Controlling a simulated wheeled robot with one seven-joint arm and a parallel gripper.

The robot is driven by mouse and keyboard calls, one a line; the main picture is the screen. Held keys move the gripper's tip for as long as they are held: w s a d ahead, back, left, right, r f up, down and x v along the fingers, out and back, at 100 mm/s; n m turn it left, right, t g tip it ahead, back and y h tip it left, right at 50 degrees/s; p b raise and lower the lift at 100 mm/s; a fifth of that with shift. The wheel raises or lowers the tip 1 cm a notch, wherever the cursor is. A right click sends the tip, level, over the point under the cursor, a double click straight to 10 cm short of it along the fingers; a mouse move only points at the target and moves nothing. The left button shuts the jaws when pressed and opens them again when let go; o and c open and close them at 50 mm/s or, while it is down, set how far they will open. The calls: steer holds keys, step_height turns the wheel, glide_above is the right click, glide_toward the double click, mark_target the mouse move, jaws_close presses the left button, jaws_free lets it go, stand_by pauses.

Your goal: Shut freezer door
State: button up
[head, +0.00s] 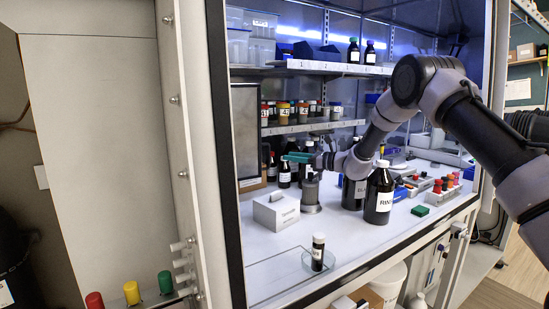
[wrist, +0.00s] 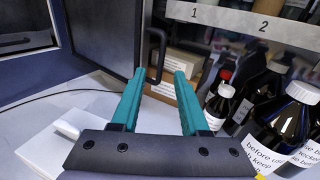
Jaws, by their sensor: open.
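The freezer door is most likely the dark framed panel (head: 247,130) at the left inside the cabinet. It also shows in the wrist view (wrist: 105,35), upright, with a black bar handle (wrist: 157,55) at its right edge. I cannot tell how far it stands open. My gripper (head: 288,157) reaches in from the right, near the door's right side. In the wrist view its teal fingers (wrist: 158,80) are apart, with nothing held. The handle appears just beyond and between the fingertips. I see no clear contact.
Dark bottles with white labels (wrist: 265,140) stand close to the right of my fingers. A white box (head: 277,211) sits below my gripper, and a small vial (head: 318,252) stands near the front. A numbered shelf edge (wrist: 250,28) runs above. The front left counter is mostly clear.

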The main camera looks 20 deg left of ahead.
steer(key=w+a, duration=0.2)
steer(key=a, duration=0.5)
steer(key=shift+a+f, duration=0.4)
steer(key=shift+f, duration=0.05)
steer(key=shift+s, duration=0.1)
jaws_close()
stand_by(1.0)
